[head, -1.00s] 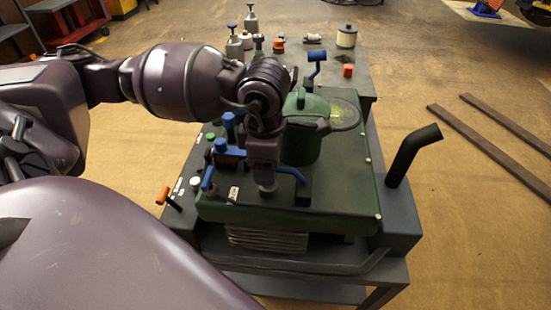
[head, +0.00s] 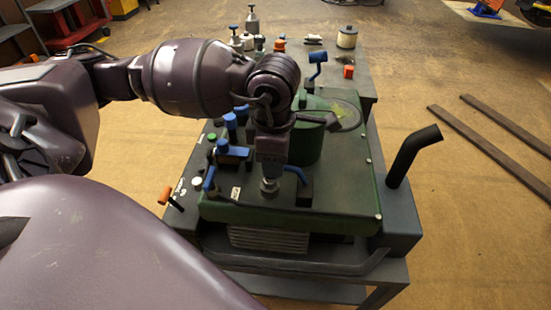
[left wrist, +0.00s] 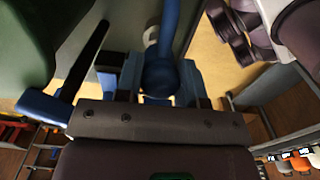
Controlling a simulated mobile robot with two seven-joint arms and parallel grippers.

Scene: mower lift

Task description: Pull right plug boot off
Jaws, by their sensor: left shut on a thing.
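My left gripper (head: 270,184) is over the front part of the green mower engine deck (head: 330,215), pointing down. In the left wrist view, a blue rounded boot (left wrist: 160,77) sits between its fingers, and the gripper is shut on it. A blue tube-like part runs on from the boot to the top of that view. In the head view the gripper hides most of the boot, and a blue arm (head: 296,174) shows just to its right, by a black block (head: 305,193). Another blue angled part (head: 209,178) stands to the left. My right gripper is not in view.
A green round housing (head: 308,140) stands close behind the gripper. Blue fittings (head: 233,153) and an orange-tipped lever (head: 164,195) are on the left. A black exhaust pipe (head: 410,155) rises at the right. Bottles and small parts stand at the back; the floor at right holds dark bars (head: 492,128).

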